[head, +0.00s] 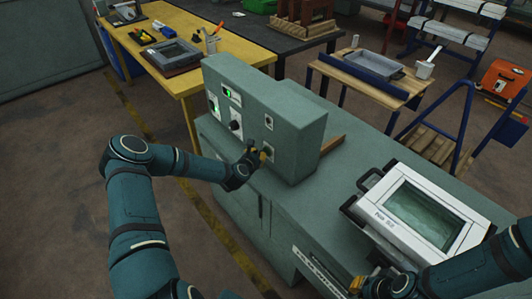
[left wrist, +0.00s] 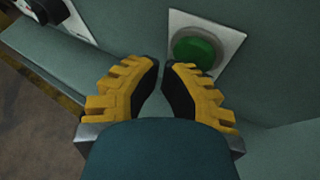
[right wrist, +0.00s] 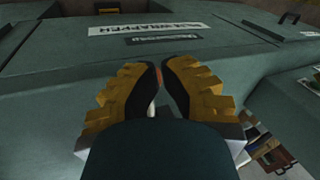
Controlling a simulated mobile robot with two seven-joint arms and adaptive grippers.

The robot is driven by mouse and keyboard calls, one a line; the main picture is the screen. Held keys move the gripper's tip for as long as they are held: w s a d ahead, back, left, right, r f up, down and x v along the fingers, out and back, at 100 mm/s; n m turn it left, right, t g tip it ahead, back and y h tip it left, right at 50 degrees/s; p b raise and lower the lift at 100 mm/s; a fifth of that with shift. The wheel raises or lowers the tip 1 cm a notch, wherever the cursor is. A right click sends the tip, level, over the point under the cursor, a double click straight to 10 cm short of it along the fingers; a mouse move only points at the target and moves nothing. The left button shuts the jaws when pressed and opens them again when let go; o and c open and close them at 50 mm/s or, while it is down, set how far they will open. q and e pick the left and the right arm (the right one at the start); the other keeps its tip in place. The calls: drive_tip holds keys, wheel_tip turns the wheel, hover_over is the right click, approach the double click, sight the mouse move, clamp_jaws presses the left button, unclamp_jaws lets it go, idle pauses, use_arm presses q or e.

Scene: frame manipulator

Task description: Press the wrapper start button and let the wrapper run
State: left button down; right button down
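The wrapper's green control box (head: 290,105) stands on the wrapper bench (head: 275,205). The green start button (left wrist: 195,48) sits on a white plate on the box's front, just beyond my left fingertips in the left wrist view. My left gripper (head: 258,154) is at the front of the box and partly covers the button in the head view. Its fingertips (left wrist: 163,66) are together with nothing seen between them; I cannot tell whether they touch the button. My right gripper (head: 356,284) is by the bench's front edge, with its fingertips (right wrist: 160,68) together and apparently empty.
A white-framed case with a glassy panel (head: 425,213) lies on the right of the bench, close to my right arm. The box also bears a dark knob (head: 236,126) and lit green displays (head: 228,92). A yellow table (head: 165,45) stands behind on the left.

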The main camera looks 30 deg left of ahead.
use_arm(q)
drive_tip(key=shift+w+d+b, duration=0.2)
drive_tip(key=shift+w+b, duration=0.1)
drive_tip(key=shift+w, duration=0.1)
idle(0.5)
drive_tip(key=shift+s, duration=0.15)
drive_tip(key=shift+s+a, duration=0.3)
drive_tip(key=shift+s, duration=0.35)
drive_tip(key=shift+s+a, duration=0.35)
drive_tip(key=shift+s, duration=0.4)
drive_tip(key=shift+s+a, duration=0.35)
drive_tip(key=shift+s, duration=0.4)
drive_tip(key=shift+s+a, duration=0.3)
drive_tip(key=shift+s, duration=0.5)
